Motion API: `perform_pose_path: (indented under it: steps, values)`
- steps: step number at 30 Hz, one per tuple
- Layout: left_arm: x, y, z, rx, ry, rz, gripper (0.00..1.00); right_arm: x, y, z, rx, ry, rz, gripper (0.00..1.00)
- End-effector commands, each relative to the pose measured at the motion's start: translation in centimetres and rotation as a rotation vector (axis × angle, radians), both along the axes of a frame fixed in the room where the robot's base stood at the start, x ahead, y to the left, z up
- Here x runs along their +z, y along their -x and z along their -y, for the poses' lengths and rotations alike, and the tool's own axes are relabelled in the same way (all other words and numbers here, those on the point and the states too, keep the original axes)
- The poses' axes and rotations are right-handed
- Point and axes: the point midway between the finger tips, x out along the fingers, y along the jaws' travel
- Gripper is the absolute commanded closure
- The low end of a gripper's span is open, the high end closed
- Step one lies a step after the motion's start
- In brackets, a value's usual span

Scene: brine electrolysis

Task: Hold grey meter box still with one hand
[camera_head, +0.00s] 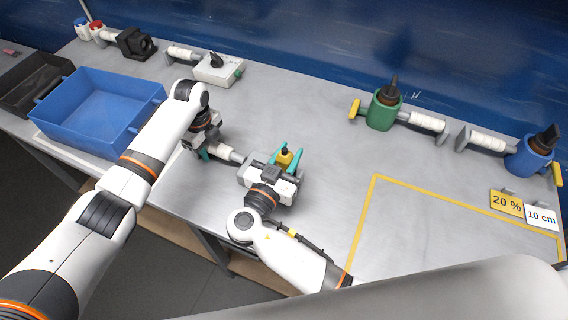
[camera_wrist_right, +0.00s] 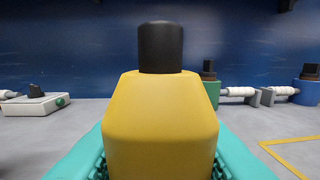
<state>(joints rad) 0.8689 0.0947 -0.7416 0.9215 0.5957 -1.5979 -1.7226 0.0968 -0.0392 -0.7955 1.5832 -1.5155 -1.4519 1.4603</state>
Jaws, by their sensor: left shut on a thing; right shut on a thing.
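My left gripper (camera_head: 206,151) is low over the table, just right of the blue bin. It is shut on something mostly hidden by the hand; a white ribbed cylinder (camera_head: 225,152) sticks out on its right. I cannot tell whether the held thing is the grey meter box. My right gripper (camera_head: 285,160) is shut on a yellow piece with a black top (camera_wrist_right: 160,120), upright between the teal fingers. A pale grey box with a black knob and a green button (camera_head: 211,74) stands farther back, apart from both grippers; it also shows in the right wrist view (camera_wrist_right: 28,105).
The blue bin (camera_head: 75,125) stands at left. A black device (camera_head: 137,43) is at back left. A green holder (camera_head: 382,112) and a blue holder (camera_head: 527,158) carry dark bottles at right. Yellow tape (camera_head: 445,194) and two cards mark a clear area at front right.

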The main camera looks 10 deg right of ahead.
Motion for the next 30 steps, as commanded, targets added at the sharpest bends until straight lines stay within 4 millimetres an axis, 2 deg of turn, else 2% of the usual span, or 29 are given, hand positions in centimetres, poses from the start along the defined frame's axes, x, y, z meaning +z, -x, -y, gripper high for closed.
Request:
perform_pose_path:
  steps: [8, 30]
  values:
    - [0.0, 0.0, 0.0, 0.001, 0.000, 0.000, 1.00, 0.5, 0.0, 0.0, 0.000, -0.002, 0.002, 1.00]
    - [0.0, 0.0, 0.0, 0.001, 0.000, 0.000, 1.00, 5.0, 0.0, 0.0, 0.000, -0.002, 0.002, 1.00]
